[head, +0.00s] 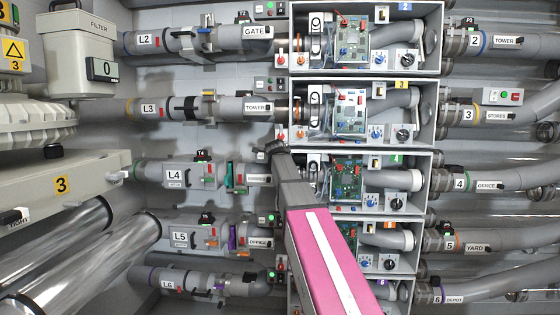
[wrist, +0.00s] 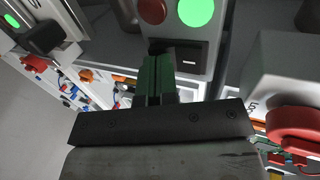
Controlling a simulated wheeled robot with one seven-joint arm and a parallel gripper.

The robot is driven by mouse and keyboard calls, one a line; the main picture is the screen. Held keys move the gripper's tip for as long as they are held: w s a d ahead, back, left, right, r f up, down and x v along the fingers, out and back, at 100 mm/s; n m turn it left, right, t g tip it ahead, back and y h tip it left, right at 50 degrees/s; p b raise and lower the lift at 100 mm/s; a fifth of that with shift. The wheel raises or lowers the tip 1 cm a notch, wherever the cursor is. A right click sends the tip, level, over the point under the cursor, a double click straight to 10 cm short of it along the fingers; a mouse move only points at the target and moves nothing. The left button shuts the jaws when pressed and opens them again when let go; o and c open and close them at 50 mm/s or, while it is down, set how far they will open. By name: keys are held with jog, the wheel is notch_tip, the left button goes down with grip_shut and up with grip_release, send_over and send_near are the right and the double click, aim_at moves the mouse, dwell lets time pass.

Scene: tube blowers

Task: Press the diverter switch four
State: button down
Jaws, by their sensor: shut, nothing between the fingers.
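My gripper (head: 270,149) is shut and empty, at the left edge of the fourth-row box (head: 408,162) in the head view. In the wrist view my gripper's narrow tip (wrist: 160,48) covers the left part of a dark rocker switch (wrist: 190,59) with a white mark. The switch sits on a grey panel under a red button (wrist: 152,10) and a lit green button (wrist: 196,10). No number shows on that panel, and I cannot tell if the tip touches the switch. In the head view my arm hides this panel.
Label L4 (head: 174,174) marks the pipe left of my gripper. Above is the TOWER pipe (head: 256,107); below is the L5 pipe (head: 180,237). In the wrist view a grey box with a red round part (wrist: 296,128) stands close on the right.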

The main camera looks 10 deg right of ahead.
jog(key=shift+w+d+f+t, duration=0.1)
jog(key=shift+w+t, duration=0.1)
jog(key=shift+t, duration=0.1)
jog(key=shift+r, duration=0.85)
